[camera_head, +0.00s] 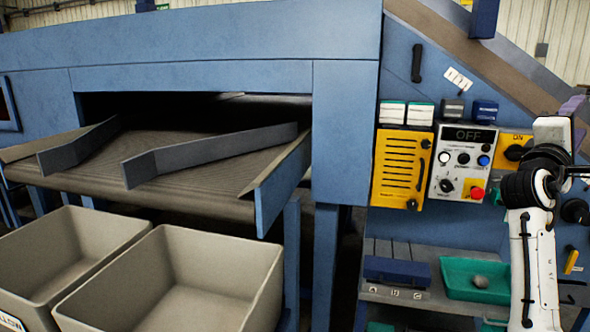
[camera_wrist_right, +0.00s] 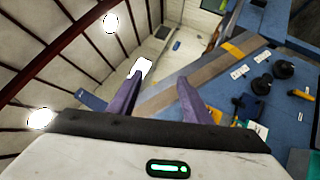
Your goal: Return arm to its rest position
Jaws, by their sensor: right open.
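My right arm (camera_head: 535,255) rises at the right side of the head view, in front of the blue machine. Its gripper (camera_head: 574,108) is at the right edge, raised beside the sloping conveyor, with a purple finger partly showing. In the right wrist view the two purple fingers of the gripper (camera_wrist_right: 160,76) stand apart with nothing between them. The gripper is open and empty. My left arm and gripper are not in view.
The blue machine carries a control panel (camera_head: 463,160) reading OFF and a yellow slotted box (camera_head: 402,168) left of my arm. A green tray (camera_head: 446,279) sits on a low shelf. Two beige bins (camera_head: 258,300) stand below the belt (camera_head: 215,150) at left.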

